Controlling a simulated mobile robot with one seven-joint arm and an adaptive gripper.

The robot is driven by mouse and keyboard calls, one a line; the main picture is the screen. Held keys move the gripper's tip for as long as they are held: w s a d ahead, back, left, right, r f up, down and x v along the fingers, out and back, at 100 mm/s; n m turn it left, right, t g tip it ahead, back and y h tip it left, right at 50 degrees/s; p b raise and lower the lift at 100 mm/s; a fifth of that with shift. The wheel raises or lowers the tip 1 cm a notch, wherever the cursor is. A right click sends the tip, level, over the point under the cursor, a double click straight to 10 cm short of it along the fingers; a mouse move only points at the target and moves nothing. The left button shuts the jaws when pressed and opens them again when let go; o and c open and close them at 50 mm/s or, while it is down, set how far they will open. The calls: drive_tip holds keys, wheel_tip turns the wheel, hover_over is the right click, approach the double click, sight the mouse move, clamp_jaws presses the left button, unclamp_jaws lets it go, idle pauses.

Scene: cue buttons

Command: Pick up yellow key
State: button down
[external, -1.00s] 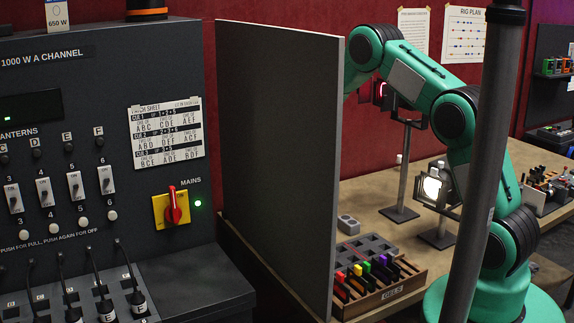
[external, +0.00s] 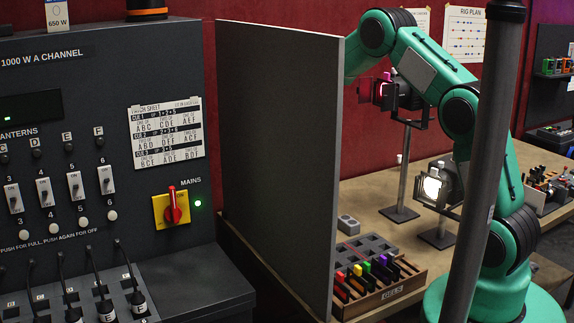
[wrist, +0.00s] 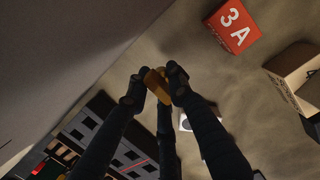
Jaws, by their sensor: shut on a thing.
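My gripper (wrist: 158,88) is shut on a small yellow-gold piece (wrist: 157,80) in the wrist view. It looks like the yellow key, though the fingertips hide part of it. In the external view my gripper is hidden behind the grey panel, and only the green arm shows reaching over from the right.
A tall grey panel (external: 275,160) stands between the control desk and the workbench. The gel rack (external: 395,292) holds coloured pieces.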

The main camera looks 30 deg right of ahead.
drive_tip(key=d, duration=1.9)
drive_tip(key=shift+d, duration=0.35)
drive_tip(key=shift+a, duration=0.15)
